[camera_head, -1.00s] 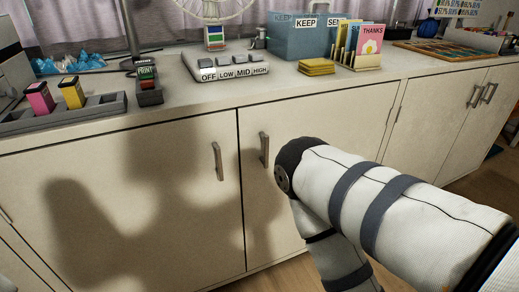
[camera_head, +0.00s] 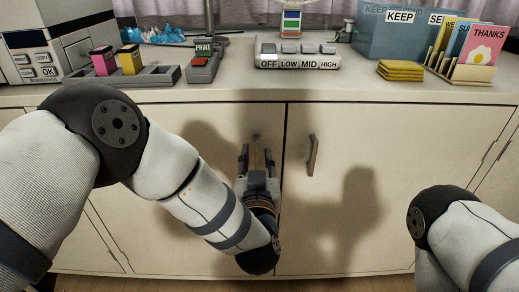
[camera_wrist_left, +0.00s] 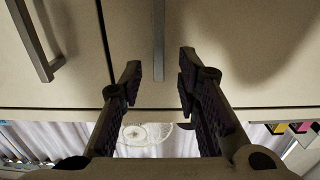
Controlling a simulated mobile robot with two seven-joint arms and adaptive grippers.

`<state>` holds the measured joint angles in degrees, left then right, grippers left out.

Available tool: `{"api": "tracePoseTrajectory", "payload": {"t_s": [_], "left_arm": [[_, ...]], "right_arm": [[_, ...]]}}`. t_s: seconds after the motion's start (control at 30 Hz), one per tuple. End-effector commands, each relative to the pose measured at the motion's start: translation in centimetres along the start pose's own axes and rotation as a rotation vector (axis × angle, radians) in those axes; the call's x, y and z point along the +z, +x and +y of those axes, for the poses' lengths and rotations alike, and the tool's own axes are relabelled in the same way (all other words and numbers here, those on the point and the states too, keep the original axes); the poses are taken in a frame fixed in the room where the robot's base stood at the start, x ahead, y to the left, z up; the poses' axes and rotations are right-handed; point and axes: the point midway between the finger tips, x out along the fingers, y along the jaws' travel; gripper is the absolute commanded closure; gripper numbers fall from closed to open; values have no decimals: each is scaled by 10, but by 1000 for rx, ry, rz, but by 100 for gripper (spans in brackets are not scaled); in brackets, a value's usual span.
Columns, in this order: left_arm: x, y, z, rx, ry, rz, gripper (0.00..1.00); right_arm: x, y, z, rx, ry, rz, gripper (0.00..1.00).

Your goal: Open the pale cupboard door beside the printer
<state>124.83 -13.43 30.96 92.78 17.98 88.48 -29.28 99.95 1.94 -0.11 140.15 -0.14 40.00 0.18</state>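The pale cupboard door (camera_head: 190,125) below the printer end of the counter is shut. Its upright handle (camera_head: 256,148) is partly hidden by my left gripper (camera_head: 257,158) in the head view. That gripper is open, with its fingers on either side of the handle. In the left wrist view, the handle (camera_wrist_left: 159,40) stands between and just beyond the fingertips (camera_wrist_left: 159,70), with a gap on each side. My right arm shows at the lower right of the head view, but its gripper does not.
The printer (camera_head: 75,40) stands at the counter's left end. A neighbouring door (camera_head: 420,150) with its own handle (camera_head: 313,155) is on the right, also shut. A cartridge tray (camera_head: 150,80), a button panel (camera_head: 297,60) and a card rack (camera_head: 465,70) stand on the counter.

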Motion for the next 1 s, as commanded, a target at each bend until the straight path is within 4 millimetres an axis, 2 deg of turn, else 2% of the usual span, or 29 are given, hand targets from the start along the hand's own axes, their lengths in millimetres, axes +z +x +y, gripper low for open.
{"api": "tracePoseTrajectory", "payload": {"t_s": [0.1,0.2,0.53,0.67,1.0], "left_arm": [[4,24,-1,-3,-2,-3,70],[3,36,0,-1,-1,-3,70],[1,42,0,1,0,-2,70],[1,42,0,1,0,-2,99],[1,42,-1,3,0,-3,100]], "right_arm": [[2,6,0,1,0,-14,60],[3,9,0,1,0,-19,60],[3,9,0,2,-1,-19,60],[3,9,0,2,-1,-19,60],[3,8,0,1,-1,-17,60]]}}
